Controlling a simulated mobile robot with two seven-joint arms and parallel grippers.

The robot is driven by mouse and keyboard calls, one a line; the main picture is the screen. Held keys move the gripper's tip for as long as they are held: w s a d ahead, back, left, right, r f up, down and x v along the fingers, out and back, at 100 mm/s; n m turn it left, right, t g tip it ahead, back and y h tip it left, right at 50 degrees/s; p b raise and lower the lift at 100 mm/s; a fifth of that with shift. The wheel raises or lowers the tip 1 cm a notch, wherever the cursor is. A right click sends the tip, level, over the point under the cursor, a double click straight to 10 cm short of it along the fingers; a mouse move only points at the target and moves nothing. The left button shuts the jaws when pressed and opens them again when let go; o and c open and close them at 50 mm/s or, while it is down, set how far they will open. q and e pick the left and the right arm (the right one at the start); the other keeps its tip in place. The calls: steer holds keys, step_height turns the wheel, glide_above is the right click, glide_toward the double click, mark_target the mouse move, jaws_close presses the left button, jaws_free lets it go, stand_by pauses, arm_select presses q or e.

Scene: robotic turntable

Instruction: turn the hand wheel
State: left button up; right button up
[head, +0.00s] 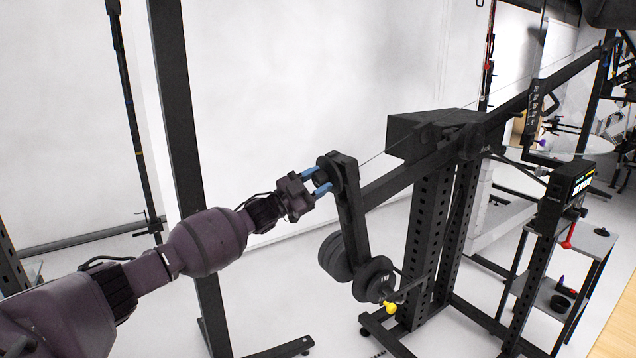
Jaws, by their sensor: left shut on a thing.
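My left arm reaches in from the lower left. Its gripper (317,180), with blue fingers, is shut on a dark round hand wheel (329,170) at the upper end of a black upright bar (352,215). The fingers lie on the wheel's left side and partly overlap it. The exact contact is too small to make out. The bar runs down to dark round weight discs (372,277) and a yellow knob (391,308). My right gripper is not in view.
A black perforated frame (424,250) stands right of the wheel, with a long boom (540,88) rising to the upper right. A black post (178,110) stands behind my left arm. A small side table (590,246) is at the right.

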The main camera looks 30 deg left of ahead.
arm_select(q)
steer(key=shift+m+g, duration=0.3)
steer(key=shift+m, duration=1.1)
steer(key=o, duration=0.9)
steer(key=v, duration=1)
steer(key=shift+s+a+f, duration=0.2)
steer(key=shift+s+f, duration=0.05)
steer(key=shift+s, duration=0.05)
